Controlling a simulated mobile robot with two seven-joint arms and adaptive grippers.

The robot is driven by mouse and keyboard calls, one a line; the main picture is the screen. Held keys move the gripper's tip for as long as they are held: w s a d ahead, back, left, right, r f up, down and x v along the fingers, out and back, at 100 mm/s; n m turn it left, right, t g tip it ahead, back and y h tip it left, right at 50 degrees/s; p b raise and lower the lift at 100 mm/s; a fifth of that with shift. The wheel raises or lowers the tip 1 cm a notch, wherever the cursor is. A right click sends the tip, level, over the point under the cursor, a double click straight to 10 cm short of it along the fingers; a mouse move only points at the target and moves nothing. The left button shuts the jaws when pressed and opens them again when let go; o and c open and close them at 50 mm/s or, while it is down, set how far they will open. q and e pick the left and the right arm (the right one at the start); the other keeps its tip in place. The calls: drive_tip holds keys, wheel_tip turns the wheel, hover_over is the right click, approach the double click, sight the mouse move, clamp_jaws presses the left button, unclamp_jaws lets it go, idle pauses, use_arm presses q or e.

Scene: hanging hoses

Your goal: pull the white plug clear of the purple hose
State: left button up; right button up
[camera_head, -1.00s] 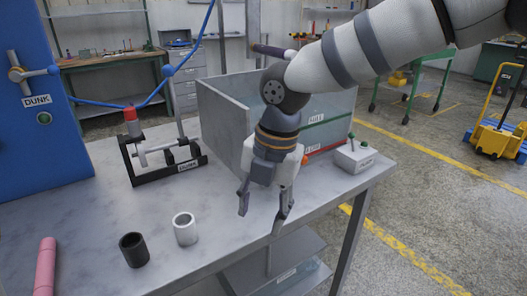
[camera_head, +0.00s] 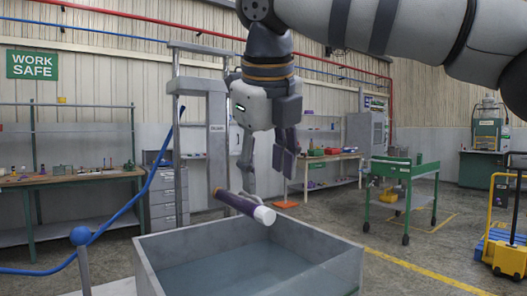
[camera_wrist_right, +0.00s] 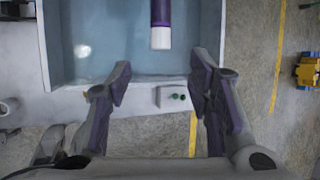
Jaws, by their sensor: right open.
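The purple hose (camera_head: 232,202) is a short, thick length above the grey tank, sloping down to the right in the head view. The white plug (camera_head: 265,215) is at its right end. In the right wrist view the purple hose (camera_wrist_right: 160,12) comes in from the top, with the white plug (camera_wrist_right: 161,38) at its near end. My right gripper (camera_head: 266,176) points down, open and empty, above the hose and plug. In the wrist view its fingers (camera_wrist_right: 162,75) are spread either side of the plug's line, short of it. My left gripper is out of view.
The open grey tank (camera_head: 190,240) lies below the hose, its rim close under it. A metal post frame (camera_head: 217,130) stands behind. A blue hose (camera_head: 135,200) hangs at left. A small grey box (camera_wrist_right: 172,97) sits beside the tank.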

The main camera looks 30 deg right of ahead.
sight(267, 211)
drive_tip(key=b+x, duration=0.1)
drive_tip(key=x, duration=0.8)
drive_tip(key=shift+r, duration=0.1)
drive_tip(key=shift+c, duration=0.4)
clamp_jaws()
